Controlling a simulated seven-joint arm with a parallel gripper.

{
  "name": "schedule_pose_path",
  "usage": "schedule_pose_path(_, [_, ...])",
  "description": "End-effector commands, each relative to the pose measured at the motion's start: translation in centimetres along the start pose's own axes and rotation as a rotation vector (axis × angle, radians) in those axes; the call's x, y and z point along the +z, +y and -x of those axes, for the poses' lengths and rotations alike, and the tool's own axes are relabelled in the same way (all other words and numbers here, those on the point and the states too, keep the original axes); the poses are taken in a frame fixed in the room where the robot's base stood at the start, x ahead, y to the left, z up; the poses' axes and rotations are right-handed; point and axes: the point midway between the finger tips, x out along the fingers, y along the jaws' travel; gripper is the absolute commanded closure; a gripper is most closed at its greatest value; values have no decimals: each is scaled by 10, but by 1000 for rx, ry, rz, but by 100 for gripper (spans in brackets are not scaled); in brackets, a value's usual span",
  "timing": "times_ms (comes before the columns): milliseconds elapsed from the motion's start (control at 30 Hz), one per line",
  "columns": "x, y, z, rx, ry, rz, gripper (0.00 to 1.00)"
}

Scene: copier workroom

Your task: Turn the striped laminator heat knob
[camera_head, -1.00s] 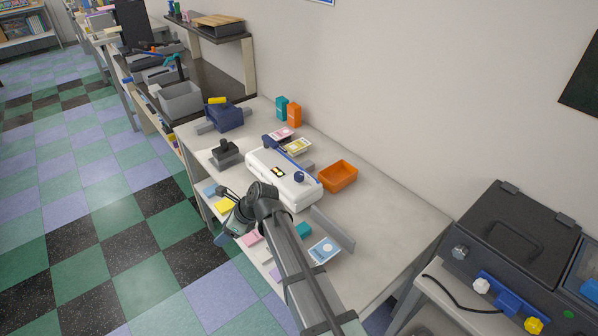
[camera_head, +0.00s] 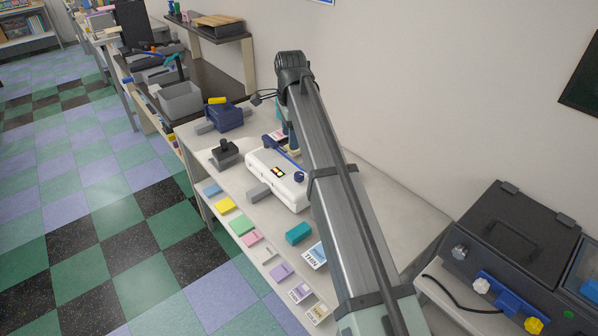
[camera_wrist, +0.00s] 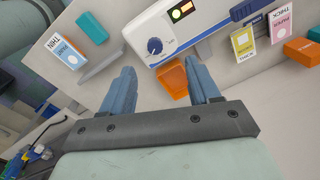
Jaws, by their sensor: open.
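The white laminator (camera_head: 262,163) sits on the bench. Its round blue heat knob (camera_wrist: 155,46) shows in the wrist view with a pale stripe and dial marks around it. The knob also shows in the head view (camera_head: 299,177), at the laminator's near right end beside my arm. A lit panel (camera_wrist: 181,11) is on the laminator near the knob. My gripper (camera_wrist: 160,72) is open and empty; its two blue-grey fingers are apart, with the knob seen beyond and between them, not touched. In the head view my arm largely hides the gripper.
Yellow and pink cards (camera_wrist: 243,42) lie nearby. A black-handled grey device (camera_head: 224,154) and a dark blue device (camera_head: 226,116) stand left of the laminator. A wall rises behind the bench.

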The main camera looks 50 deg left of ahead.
Motion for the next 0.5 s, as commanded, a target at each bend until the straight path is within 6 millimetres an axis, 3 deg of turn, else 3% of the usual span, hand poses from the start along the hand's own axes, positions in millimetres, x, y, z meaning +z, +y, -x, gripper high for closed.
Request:
schedule_pose_path(167, [-22, 5, -5, 58, 3, -71, 39])
schedule_pose_path(367, [-23, 8, -24, 64, 3, -77, 39])
schedule_pose_path(500, [-23, 9, -47, 64, 2, -76, 39])
